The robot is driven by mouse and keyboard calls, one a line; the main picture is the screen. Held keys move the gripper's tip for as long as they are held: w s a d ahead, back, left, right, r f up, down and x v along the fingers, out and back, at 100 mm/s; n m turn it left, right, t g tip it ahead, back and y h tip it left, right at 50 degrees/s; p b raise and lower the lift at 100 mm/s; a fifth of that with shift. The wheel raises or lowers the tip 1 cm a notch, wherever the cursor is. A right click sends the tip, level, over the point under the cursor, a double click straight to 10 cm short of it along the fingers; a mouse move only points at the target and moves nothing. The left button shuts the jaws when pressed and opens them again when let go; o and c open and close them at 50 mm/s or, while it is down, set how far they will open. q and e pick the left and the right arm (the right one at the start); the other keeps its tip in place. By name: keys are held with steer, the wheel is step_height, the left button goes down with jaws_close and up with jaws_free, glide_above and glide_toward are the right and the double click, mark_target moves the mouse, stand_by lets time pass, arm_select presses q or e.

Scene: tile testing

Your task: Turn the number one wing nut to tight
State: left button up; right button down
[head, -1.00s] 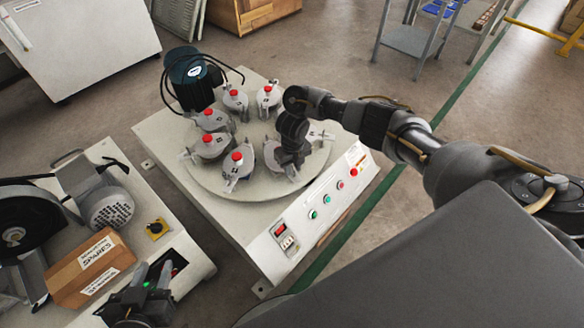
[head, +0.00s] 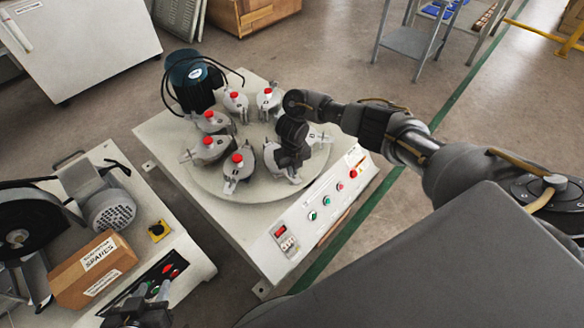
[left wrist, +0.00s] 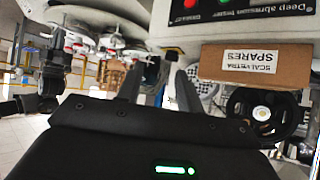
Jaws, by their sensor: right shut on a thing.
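Several lidded grey pots stand in a ring on the round plate (head: 205,180) of the tester. Each uncovered one has a red-topped centre. The front pot (head: 235,172) has a wing-shaped clamp on it. My right gripper (head: 286,164) points down onto the pot (head: 270,158) at the front right of the ring and is shut on its wing nut, though the fingers and nut are mostly hidden. I cannot read which pot is number one. My left gripper (head: 145,292) is low at the bottom left, away from the pots. In the left wrist view its two fingers (left wrist: 158,88) are apart and empty.
A motor (head: 190,80) with black cables stands behind the ring. A control panel (head: 315,208) runs along the tester's front edge. A cardboard box (head: 92,270) labelled spares sits on the left machine. A gap of floor separates the two machines.

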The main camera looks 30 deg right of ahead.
arm_select(q)
steer(key=s+a+f+n+g+y+p, duration=0.2)
steer(key=s+a+f+g+y+p, duration=0.15)
steer(key=s+a+g, duration=0.45)
arm_select(e)
steer(key=m, duration=0.4)
steer(key=shift+a+r, duration=0.1)
steer(key=shift+r, duration=0.05)
steer(key=m+p, duration=0.1)
steer(key=m, duration=0.3)
steer(key=shift+p, duration=0.35)
steer(key=m+p, duration=0.2)
steer(key=m, duration=0.3)
steer(key=shift+w+a, duration=0.1)
steer(key=shift+w, duration=0.05)
arm_select(q)
step_height(320, 180, down, 15)
steer(key=d+p, duration=0.1)
steer(key=d, duration=0.1)
steer(key=shift+s+r+h+p, duration=0.15)
steer(key=shift+h+p, duration=0.2)
arm_select(e)
steer(key=shift+w+m, duration=0.1)
steer(key=shift+m, duration=1.6)
steer(key=shift+f, duration=0.2)
steer(key=c, duration=1.6)
jaws_free()
steer(key=shift+o, duration=0.2)
steer(key=shift+r, duration=0.1)
